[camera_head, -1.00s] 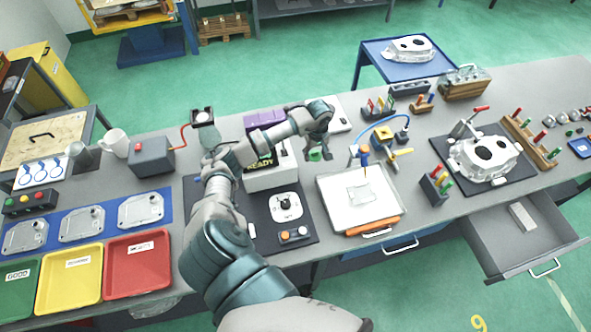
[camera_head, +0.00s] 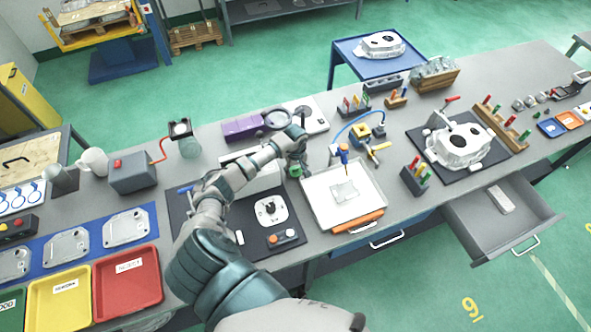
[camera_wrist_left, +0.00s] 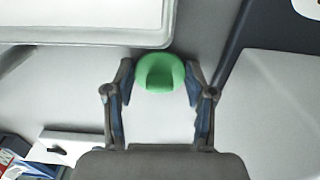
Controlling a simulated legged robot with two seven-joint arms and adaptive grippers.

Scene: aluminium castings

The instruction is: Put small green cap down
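The small green cap (camera_head: 294,171) is below my left gripper (camera_head: 293,160), just off the upper left corner of the white tray in the head view. In the left wrist view the round green cap (camera_wrist_left: 160,73) sits between the two fingertips of my left gripper (camera_wrist_left: 160,78), which lie close against its sides. The gripper looks shut on it. The cap is low over the grey table (camera_wrist_left: 160,115); I cannot tell whether it touches. My right gripper is not in view.
A dark mat with a white plate (camera_head: 272,210) lies to the left. An open drawer (camera_head: 500,222) juts out at right.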

